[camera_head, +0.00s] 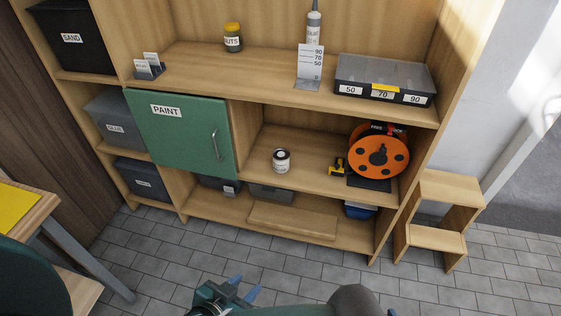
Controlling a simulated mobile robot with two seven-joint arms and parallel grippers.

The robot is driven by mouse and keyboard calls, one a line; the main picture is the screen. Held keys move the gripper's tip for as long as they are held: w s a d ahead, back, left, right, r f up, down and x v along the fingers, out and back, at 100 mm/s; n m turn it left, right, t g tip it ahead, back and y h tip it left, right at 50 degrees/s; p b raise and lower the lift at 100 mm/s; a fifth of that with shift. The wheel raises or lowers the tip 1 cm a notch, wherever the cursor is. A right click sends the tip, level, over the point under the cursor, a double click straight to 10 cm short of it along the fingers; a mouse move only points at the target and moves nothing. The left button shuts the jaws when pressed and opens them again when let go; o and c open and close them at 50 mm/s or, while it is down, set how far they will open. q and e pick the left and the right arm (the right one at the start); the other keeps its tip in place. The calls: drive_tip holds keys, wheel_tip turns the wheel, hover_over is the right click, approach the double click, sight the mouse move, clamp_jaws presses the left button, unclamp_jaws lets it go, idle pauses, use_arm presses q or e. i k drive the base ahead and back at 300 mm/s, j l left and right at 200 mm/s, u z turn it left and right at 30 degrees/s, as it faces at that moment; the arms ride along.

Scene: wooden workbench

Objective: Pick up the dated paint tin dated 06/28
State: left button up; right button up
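A small white tin with a dark label (281,160) stands upright on the middle shelf, right of the green cupboard door. Its label is too small to read, so I cannot tell its date. The green door (180,135) marked PAINT is shut, and what is behind it is hidden. My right gripper is not in view.
An orange cable reel (379,155) and a yellow-black tool (338,167) share the middle shelf. A wooden step stool (438,218) stands right. The tiled floor (190,240) in front is clear.

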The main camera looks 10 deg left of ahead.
sight(280, 155)
drive_tip(key=i+l+u, duration=0.15)
drive_tip(key=i+l, duration=0.45)
drive_tip(key=l, duration=0.15)
drive_tip(key=i, duration=0.8)
